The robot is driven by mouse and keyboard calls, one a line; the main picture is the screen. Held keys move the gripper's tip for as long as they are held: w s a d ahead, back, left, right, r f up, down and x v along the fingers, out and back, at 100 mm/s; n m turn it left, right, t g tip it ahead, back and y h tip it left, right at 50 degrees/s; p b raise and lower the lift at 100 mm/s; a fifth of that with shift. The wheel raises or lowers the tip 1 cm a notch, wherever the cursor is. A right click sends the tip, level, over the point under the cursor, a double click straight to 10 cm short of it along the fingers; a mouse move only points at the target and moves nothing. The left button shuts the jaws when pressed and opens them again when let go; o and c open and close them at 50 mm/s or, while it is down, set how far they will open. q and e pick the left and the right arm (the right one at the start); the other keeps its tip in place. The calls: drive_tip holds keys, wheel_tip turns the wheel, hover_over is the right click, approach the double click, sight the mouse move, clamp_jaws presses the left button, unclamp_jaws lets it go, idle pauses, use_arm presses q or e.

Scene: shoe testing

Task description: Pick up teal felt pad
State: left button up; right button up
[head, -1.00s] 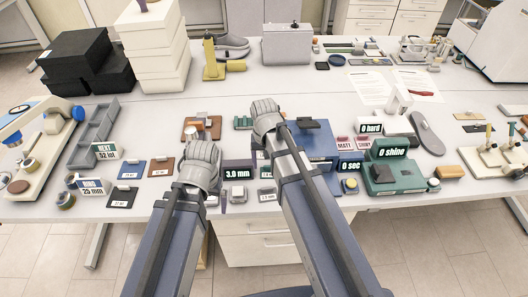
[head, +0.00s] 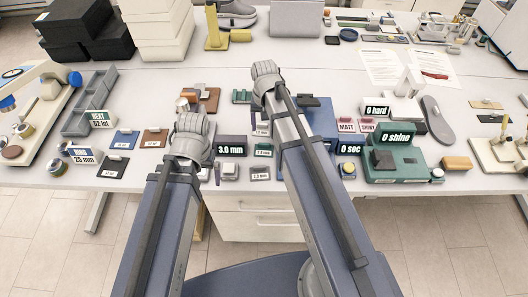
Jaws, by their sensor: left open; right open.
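A small teal pad with a pale tag (head: 263,150), which looks like the teal felt pad, lies near the front of the table, right of the 3.0 mm display (head: 231,146). It is too small to make out its material. My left gripper (head: 192,126) is open, above the table to the left of the pad and apart from it. My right gripper (head: 266,78) is open, farther back over the table, with its forearm passing close to the pad's right side. The fingertips of both grippers are largely hidden behind the wrists.
Blue (head: 124,140) and brown (head: 154,138) tagged pads lie at left, and a grey tagged pad (head: 260,173) lies nearer the front edge. A green device (head: 398,158) stands at right. A dark green block (head: 242,97) sits behind.

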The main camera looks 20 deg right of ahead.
sight(264, 149)
use_arm(q)
drive_tip(key=shift+f+b, duration=0.7)
drive_tip(key=shift+f, duration=0.55)
use_arm(e)
drive_tip(key=shift+f, duration=1.25)
use_arm(q)
wheel_tip(264, 149, down, 6)
drive_tip(key=b, duration=0.6)
use_arm(e)
wheel_tip(264, 149, down, 6)
drive_tip(key=shift+f, duration=0.1)
drive_tip(key=c, duration=1.1)
use_arm(q)
drive_tip(key=shift+r, duration=0.25)
use_arm(e)
drive_tip(key=shift+r, duration=0.35)
